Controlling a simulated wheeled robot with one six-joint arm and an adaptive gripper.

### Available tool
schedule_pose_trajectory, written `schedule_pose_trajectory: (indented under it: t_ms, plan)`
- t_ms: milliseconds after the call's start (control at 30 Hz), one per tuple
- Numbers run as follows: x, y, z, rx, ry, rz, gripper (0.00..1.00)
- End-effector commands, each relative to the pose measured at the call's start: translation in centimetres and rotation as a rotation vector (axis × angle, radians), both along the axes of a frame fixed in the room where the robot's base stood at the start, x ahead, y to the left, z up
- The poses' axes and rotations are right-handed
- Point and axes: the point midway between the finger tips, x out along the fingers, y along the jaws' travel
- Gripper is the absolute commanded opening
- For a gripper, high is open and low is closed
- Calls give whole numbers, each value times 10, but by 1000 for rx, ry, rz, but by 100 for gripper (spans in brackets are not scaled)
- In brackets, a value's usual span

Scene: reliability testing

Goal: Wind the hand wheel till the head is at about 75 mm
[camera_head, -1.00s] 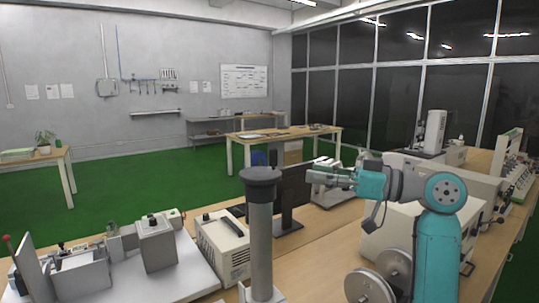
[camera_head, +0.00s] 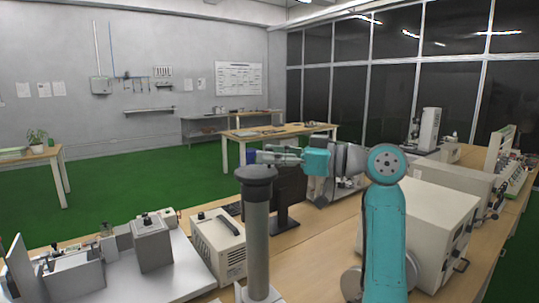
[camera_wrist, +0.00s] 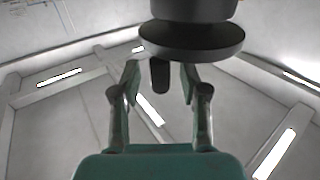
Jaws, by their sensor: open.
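A dark round wheel-like cap (camera_head: 256,173) tops a grey upright column (camera_head: 257,240) in the head view. I take it for the hand wheel. In the wrist view a dark disc (camera_wrist: 192,40) fills the top, with a short dark peg (camera_wrist: 160,76) sticking out from it. My gripper (camera_head: 268,155) is at the top of the column in the head view. In the wrist view its open fingers (camera_wrist: 160,78) stand one on each side of the peg, with gaps visible. I cannot tell how deep the peg sits between them. No head position reading is legible.
A grey bench instrument (camera_head: 153,243) and a beige box (camera_head: 218,246) stand left of the column. A dark monitor (camera_head: 288,200) is behind it. A large beige cabinet (camera_head: 430,235) stands right of my arm. Green floor (camera_head: 130,190) lies open beyond.

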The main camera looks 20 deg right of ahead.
Motion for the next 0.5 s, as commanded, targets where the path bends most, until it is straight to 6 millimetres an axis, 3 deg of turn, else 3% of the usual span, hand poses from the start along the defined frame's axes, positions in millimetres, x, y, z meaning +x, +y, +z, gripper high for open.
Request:
schedule_pose_trajectory:
  t_ms: [367,400,500]
  plan:
    - [4,5,0,0,0,-1,44]
    - [4,5,0,0,0,-1,42]
    - [4,5,0,0,0,-1,17]
